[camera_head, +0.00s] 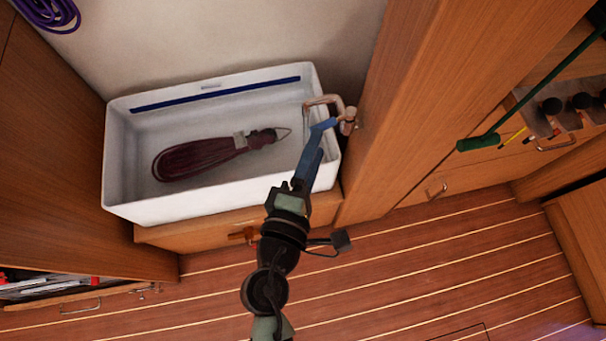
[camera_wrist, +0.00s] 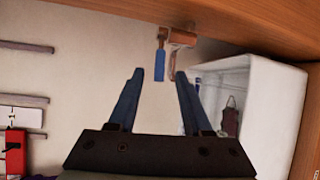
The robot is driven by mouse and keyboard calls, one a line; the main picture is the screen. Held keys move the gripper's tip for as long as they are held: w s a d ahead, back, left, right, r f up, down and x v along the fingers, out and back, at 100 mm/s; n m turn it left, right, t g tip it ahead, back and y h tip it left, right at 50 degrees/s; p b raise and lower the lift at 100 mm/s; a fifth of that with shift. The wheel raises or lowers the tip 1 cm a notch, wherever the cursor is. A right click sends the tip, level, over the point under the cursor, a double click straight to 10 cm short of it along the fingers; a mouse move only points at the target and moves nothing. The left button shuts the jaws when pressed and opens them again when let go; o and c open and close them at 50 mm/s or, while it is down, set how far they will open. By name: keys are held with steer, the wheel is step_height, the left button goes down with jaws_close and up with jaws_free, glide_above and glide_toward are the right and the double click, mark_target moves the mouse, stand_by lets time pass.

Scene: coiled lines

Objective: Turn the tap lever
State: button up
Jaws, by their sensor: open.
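The tap (camera_head: 347,121) is copper-coloured and sits on the wooden panel at the right end of a white basin (camera_head: 112,160). Its spout (camera_head: 322,100) reaches over the basin. A blue lever (camera_wrist: 159,66) hangs from the tap (camera_wrist: 180,38) in the wrist view. It also shows in the head view (camera_head: 325,124), just past my fingers. My gripper (camera_wrist: 158,74) is open, with its blue fingers apart and nothing held. In the wrist view the lever appears between the fingertips; whether either finger touches it I cannot tell.
A maroon coiled line (camera_head: 200,157) lies in the basin. A purple coil (camera_head: 48,12) hangs at the upper left. A tall wooden panel (camera_head: 415,110) stands close right of the tap. Plank floor (camera_head: 420,270) is open in front. A red box (camera_wrist: 15,152) shows at lower left in the wrist view.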

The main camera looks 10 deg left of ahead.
steer(key=v, duration=0.6)
steer(key=shift+s+b, duration=0.4)
steer(key=shift+a, duration=0.1)
